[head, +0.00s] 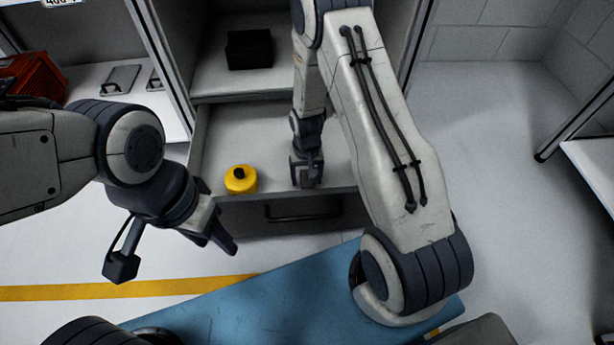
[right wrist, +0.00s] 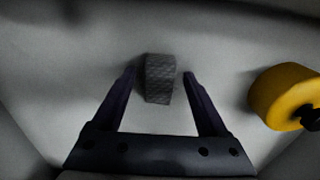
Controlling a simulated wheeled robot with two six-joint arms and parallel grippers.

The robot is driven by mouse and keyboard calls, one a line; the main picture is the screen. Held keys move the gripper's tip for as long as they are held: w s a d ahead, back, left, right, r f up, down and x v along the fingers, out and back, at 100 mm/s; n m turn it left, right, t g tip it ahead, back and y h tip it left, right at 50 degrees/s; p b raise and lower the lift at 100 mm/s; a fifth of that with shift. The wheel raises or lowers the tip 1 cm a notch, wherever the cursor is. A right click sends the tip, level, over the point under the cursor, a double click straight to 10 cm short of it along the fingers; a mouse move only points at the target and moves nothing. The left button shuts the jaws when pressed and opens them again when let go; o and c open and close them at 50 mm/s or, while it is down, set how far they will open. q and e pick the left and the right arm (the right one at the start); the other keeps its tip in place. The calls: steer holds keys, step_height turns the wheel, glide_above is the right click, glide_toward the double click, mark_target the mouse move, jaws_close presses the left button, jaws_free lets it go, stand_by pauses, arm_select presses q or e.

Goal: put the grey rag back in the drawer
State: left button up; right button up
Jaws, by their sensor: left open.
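The drawer (head: 222,140) is pulled out of the cabinet, and its handle bar (head: 303,209) shows on the front. The grey rag (right wrist: 159,79) shows in the right wrist view as a small folded block on the pale drawer floor. My right gripper (head: 306,182) reaches down into the drawer. In the right wrist view this gripper (right wrist: 160,76) is open, with a fingertip on either side of the rag and a gap at each side. I cannot make out the rag in the head view. My left gripper (head: 219,246) is open and empty, in front of the drawer's left corner.
A yellow round container (head: 241,180) with a black knob sits in the drawer, left of my right gripper in the head view. A black box (head: 249,49) stands on the shelf above. A red crate (head: 32,76) is at the far left. The floor at right is clear.

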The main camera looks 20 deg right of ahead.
mark_target(307, 180)
steer(key=shift+r, duration=0.1)
step_height(307, 180, up, 12)
steer(key=p, duration=0.8)
steer(key=s+a+r+n, duration=0.2)
steer(key=s+a+r, duration=0.1)
steer(key=a+r, duration=0.3)
steer(key=s+a+r+n, duration=0.25)
steer(key=a+r, duration=0.25)
steer(key=r, duration=0.3)
steer(key=s+a+r+n, duration=0.1)
steer(key=s+r+n, duration=0.2)
steer(key=s, duration=0.6)
steer(key=s+a+r+n+y, duration=0.1)
steer(key=s+a+r+n, duration=0.1)
steer(key=s+r, duration=0.4)
steer(key=s+n, duration=0.1)
steer(key=s, duration=0.1)
steer(key=shift+s+a+r, duration=0.2)
steer(key=shift+s+r, duration=0.15)
steer(key=shift+r, duration=0.05)
